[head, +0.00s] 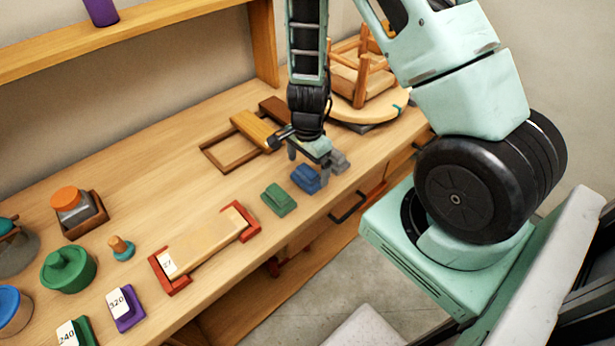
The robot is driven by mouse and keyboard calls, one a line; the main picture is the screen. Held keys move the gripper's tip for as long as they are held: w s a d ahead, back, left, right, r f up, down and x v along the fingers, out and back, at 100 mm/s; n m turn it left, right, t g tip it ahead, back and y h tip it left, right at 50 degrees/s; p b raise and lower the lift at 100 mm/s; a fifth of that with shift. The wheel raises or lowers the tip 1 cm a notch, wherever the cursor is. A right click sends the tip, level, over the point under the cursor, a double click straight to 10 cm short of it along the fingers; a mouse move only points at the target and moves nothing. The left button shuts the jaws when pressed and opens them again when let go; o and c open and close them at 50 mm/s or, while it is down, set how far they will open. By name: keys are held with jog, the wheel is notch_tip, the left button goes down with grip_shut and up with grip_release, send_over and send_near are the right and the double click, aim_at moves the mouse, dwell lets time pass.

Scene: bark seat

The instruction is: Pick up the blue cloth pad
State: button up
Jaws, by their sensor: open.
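The blue cloth pad (304,179) lies on the wooden workbench near its front edge, between a green pad and a grey pad. My gripper (309,161) is open and points down, just above and behind the blue pad in the head view. Its fingers partly overlap the pad's far side in the picture. I cannot tell whether they touch it. The gripper looks empty.
The green pad (279,200) and grey pad (340,161) sit close on either side. A wooden frame (223,160) lies behind, and an upturned stool (360,85) stands at the back right. A sanding board in red holders (205,243) lies to the left.

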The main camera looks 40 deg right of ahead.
aim_at(308, 170)
jog(key=shift+a+f, duration=0.1)
jog(key=shift+f, duration=1.6)
jog(key=c, duration=1)
jog(key=shift+c, duration=0.2)
jog(key=shift+r, duration=0.15)
notch_tip(308, 170, up, 10)
jog(key=shift+f+p, duration=0.1)
jog(key=shift+p, duration=0.3)
